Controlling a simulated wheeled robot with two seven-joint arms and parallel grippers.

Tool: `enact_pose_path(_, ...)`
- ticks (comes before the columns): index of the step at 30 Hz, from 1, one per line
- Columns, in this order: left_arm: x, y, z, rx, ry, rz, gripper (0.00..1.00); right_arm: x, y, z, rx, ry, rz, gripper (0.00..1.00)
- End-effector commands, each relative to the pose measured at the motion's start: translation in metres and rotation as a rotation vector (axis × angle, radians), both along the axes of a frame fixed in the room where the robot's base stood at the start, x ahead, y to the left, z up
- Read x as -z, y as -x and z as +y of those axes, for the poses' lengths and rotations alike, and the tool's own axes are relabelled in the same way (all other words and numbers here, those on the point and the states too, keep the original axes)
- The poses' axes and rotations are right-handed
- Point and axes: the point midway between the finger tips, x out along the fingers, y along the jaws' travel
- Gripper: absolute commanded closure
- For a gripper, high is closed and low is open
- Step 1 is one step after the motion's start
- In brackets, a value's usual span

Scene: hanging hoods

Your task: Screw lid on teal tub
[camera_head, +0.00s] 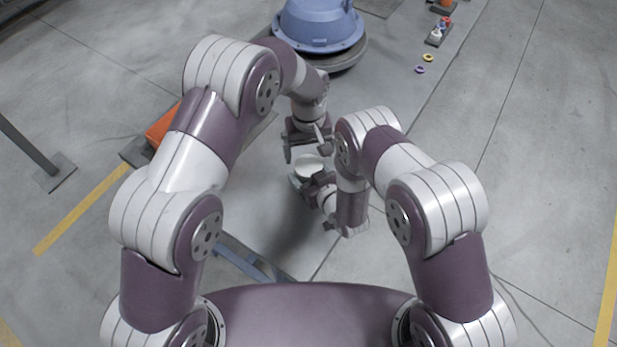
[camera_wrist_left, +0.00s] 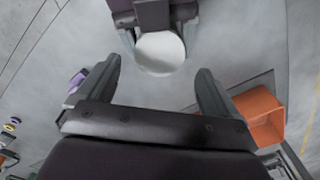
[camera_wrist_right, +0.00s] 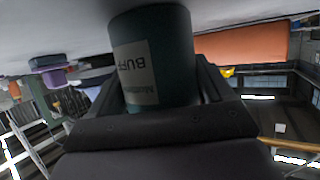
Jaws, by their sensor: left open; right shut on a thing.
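A teal tub (camera_wrist_right: 153,60) with a white label stands between the fingers of my right gripper (camera_wrist_right: 160,88). The label's print is upside down in the right wrist view. A pale round disc (camera_head: 310,164) lies at the tub's place in the head view and also shows in the left wrist view (camera_wrist_left: 160,54). I cannot tell whether it is a lid or the tub's top. My left gripper (camera_head: 307,151) is open just above and beyond the disc. Its fingers are spread wide and nothing is between them; the disc is apart from both.
An orange bin (camera_wrist_left: 262,115) sits on the left, also in the head view (camera_head: 163,125). A blue round machine (camera_head: 320,25) stands at the back. Floor at right is clear.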

Motion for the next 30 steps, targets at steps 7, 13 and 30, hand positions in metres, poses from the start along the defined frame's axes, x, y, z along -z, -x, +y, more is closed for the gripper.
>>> enact_pose_path(7,0.036,0.0,0.0,0.0,-0.001,0.001,0.06,0.0,0.0,0.0,0.0,0.0,-0.001,1.0)
enact_pose_path(13,0.046,0.0,0.0,0.001,0.001,-0.001,0.06,0.0,0.0,0.0,0.001,0.0,-0.001,1.0)
enact_pose_path(30,0.046,0.0,0.0,0.122,0.001,-0.001,0.64,0.0,0.0,0.0,0.001,0.0,-0.001,1.0)
